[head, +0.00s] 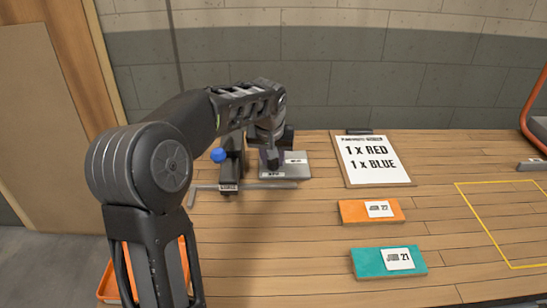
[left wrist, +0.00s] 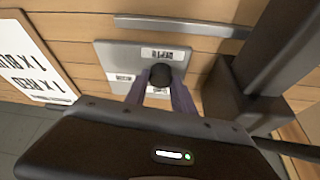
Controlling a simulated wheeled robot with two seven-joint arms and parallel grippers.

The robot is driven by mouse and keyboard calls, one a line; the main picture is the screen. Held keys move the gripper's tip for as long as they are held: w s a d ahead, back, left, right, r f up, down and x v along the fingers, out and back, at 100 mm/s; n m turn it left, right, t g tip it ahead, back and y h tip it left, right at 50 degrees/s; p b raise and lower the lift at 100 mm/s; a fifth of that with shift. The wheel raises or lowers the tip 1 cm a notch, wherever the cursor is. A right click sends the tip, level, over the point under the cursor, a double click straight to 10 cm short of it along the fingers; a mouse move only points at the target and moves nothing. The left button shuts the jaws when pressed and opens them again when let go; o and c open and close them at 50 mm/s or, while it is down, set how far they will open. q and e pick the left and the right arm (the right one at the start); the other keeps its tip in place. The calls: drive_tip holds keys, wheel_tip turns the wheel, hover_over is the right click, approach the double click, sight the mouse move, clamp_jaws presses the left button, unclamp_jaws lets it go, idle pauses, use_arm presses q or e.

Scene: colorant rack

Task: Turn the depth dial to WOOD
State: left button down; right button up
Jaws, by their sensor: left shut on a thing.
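The depth dial is a dark round knob (left wrist: 160,75) on a grey plate (left wrist: 112,58), seen in the left wrist view. A label reading DEPTH, upside down there, sits at the plate's edge; other white labels lie beside and below the knob, partly covered and too small to read. My left gripper (left wrist: 160,88) is shut on the knob, one finger on each side. In the head view my left gripper (head: 272,160) reaches down over the grey plate (head: 300,172) and hides the knob. Which label the dial points to cannot be told. My right gripper is not in view.
A dark stand with a blue ball knob (head: 218,155) stands just left of the plate, with a grey bar (head: 245,187) in front. Right are a sign board (head: 372,172), an orange block (head: 352,212), a teal block (head: 372,263) and a yellow outline. The table's front middle is clear.

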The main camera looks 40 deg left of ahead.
use_arm(q)
drive_tip(key=shift+m, duration=0.6)
drive_tip(key=shift+h, duration=0.3)
drive_tip(key=c, duration=1.1)
unclamp_jaws()
drive_tip(key=shift+v, duration=3.9)
